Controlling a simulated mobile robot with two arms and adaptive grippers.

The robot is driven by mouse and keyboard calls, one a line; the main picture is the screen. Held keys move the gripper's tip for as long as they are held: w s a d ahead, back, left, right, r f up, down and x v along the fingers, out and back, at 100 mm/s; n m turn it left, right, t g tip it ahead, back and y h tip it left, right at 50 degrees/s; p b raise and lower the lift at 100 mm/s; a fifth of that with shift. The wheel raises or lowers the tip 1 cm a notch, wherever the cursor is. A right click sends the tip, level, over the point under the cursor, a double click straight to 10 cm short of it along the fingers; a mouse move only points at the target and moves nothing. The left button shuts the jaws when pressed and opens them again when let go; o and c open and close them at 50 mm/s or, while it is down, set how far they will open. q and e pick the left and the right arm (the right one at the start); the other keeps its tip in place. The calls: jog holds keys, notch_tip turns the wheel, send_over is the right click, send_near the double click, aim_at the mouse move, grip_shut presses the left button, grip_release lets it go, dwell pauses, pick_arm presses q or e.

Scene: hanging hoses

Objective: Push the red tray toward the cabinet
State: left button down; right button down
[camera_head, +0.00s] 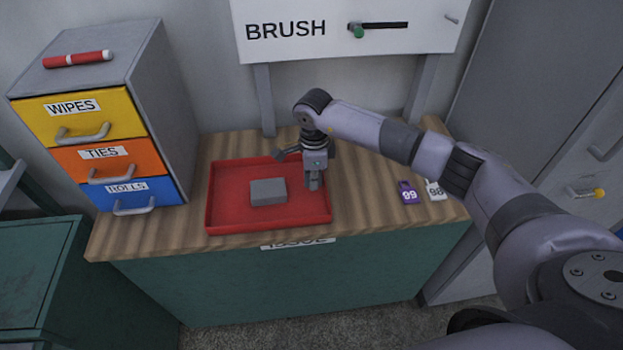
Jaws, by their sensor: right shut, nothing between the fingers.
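The red tray (230,218) lies on the left part of the wooden counter, a short way right of the drawer cabinet (165,95). A grey block (268,191) lies inside the tray. My right gripper (314,186) is shut and points down at the tray's right side, with its fingertips beside or just inside the right wall. I cannot tell whether it touches the tray. The cabinet has yellow, orange and blue drawers marked WIPES, TIES and ROLLS, all closed. My left gripper is not in view.
A red marker (77,59) lies on top of the cabinet. A purple tag (408,192) and a white tag (434,190) lie on the counter (375,225) at the right. A BRUSH board (300,45) stands behind. A strip of bare wood separates tray and cabinet.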

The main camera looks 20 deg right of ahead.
jog(key=s+d+b, duration=0.1)
jog(key=d, duration=0.4)
jog(key=s+d+b, duration=0.2)
jog(key=d, duration=0.3)
jog(key=s+d+b, duration=0.1)
jog(key=d+b, duration=0.1)
jog(key=d, duration=0.3)
jog(key=shift+s+d+f, duration=0.1)
jog(key=shift+s+d, duration=0.15)
jog(key=shift+d, duration=0.1)
jog(key=shift+s+d, duration=0.1)
jog(key=shift+d, duration=0.25)
